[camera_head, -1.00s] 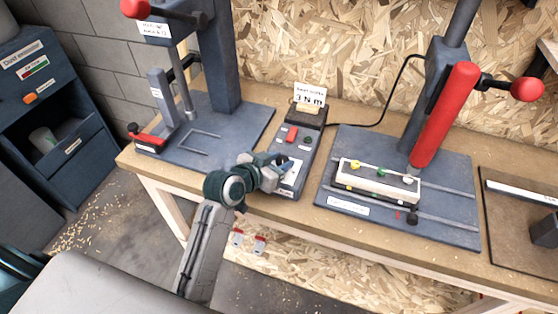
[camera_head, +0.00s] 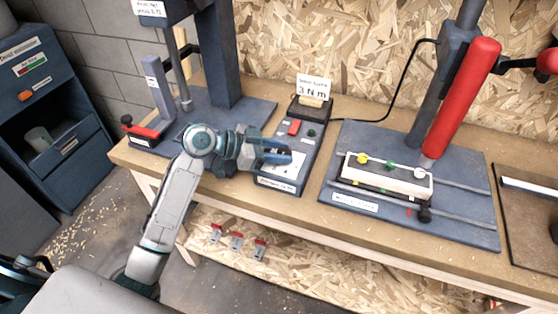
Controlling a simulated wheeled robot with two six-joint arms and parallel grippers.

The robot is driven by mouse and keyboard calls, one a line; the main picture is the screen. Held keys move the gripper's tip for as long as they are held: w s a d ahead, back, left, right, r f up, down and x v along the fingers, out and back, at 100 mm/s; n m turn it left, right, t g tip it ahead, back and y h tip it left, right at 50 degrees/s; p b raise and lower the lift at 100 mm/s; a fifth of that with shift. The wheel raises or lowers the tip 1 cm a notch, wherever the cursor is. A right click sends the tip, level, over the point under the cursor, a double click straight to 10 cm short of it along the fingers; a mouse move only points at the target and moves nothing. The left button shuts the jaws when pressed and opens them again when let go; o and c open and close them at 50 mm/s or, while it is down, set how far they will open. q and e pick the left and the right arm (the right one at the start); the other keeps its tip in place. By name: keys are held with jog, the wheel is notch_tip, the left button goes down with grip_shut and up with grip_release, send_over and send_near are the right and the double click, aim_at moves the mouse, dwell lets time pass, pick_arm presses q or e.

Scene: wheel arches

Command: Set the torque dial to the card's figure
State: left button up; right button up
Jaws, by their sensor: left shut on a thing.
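A white card (camera_head: 313,89) stands at the back of the dark control box (camera_head: 303,161) and reads "3 N m". The box carries a red switch (camera_head: 294,127), a green button (camera_head: 311,133) and a white dial plate (camera_head: 288,168). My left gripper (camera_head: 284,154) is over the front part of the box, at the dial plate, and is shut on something. The torque dial itself is hidden by the fingers, so its setting cannot be read. My right gripper is not in view.
Left of the box stands a press on a dark base (camera_head: 235,113). To the right, a second stand with a red cylinder (camera_head: 459,105) bears a white block (camera_head: 388,175) with coloured knobs. A black cable (camera_head: 392,83) runs behind. The wooden bench's front edge (camera_head: 300,207) is clear.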

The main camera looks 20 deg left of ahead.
pick_arm(q)
jog(key=shift+w+f+m+g+h+b, duration=0.15)
jog(key=shift+m+g+h+b, duration=0.35)
jog(key=shift+m+g+b, duration=0.1)
jog(key=shift+a+m+g+b, duration=0.1)
jog(key=shift+m+g+b, duration=0.5)
jog(key=shift+g, duration=0.1)
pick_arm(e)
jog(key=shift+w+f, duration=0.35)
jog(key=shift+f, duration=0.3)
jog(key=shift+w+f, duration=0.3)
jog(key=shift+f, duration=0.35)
pick_arm(q)
jog(key=shift+h, duration=0.3)
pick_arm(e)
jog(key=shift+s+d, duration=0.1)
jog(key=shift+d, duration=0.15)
pick_arm(q)
jog(key=o, duration=1)
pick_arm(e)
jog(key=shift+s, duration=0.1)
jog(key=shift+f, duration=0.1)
